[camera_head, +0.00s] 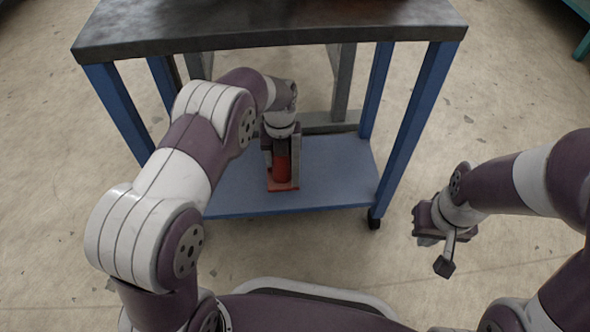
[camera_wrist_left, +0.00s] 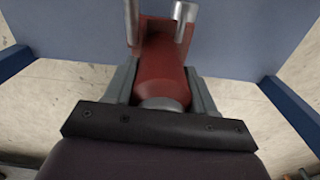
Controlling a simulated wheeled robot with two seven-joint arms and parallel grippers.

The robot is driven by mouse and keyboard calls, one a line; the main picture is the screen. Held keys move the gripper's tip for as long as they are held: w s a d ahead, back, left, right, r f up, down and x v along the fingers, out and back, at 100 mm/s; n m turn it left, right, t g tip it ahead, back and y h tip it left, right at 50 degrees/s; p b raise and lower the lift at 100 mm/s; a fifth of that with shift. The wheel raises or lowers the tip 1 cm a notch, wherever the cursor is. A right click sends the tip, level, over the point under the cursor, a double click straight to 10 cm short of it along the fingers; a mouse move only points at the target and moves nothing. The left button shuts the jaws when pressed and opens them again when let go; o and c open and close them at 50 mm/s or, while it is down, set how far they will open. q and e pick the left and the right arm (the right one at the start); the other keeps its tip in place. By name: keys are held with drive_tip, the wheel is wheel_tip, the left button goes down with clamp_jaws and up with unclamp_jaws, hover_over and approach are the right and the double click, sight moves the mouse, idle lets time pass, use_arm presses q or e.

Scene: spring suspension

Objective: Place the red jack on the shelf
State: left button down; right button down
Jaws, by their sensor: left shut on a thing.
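The red jack (camera_head: 281,170) is upright at the lower shelf (camera_head: 340,172) of the blue-legged cart, near its middle. Its red base (camera_head: 283,186) is over the shelf surface; I cannot tell whether it rests there. My left gripper (camera_head: 281,150) reaches in under the cart's top and is shut on the jack. In the left wrist view the jack's red body (camera_wrist_left: 160,75) sits between both fingers, with the blue shelf (camera_wrist_left: 240,35) beyond it. My right gripper (camera_head: 440,245) hangs right of the cart, away from the jack; its finger gap is unclear.
Blue legs (camera_head: 412,125) stand at the corners, with a caster (camera_head: 374,219) at the front right. The floor (camera_head: 500,90) right of the cart is open.

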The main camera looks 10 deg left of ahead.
sight(280, 166)
use_arm(q)
drive_tip(key=shift+w+a+f, duration=0.1)
drive_tip(key=shift+w+a, duration=0.15)
drive_tip(key=shift+w, duration=0.05)
drive_tip(key=shift+f+b, duration=0.25)
drive_tip(key=shift+b, duration=0.1)
wheel_tip(280, 166, down, 4)
drive_tip(key=b, duration=0.3)
drive_tip(key=shift+r+b, duration=0.1)
drive_tip(key=shift+b, duration=0.2)
drive_tip(key=shift+r, duration=0.25)
drive_tip(key=shift+c, duration=1.8)
unclamp_jaws()
drive_tip(key=shift+s+f, duration=0.15)
drive_tip(key=shift+f, duration=0.05)
wheel_tip(280, 166, up, 8)
drive_tip(key=p, duration=0.6)
drive_tip(key=shift+p, duration=0.3)
drive_tip(key=shift+f, duration=0.15)
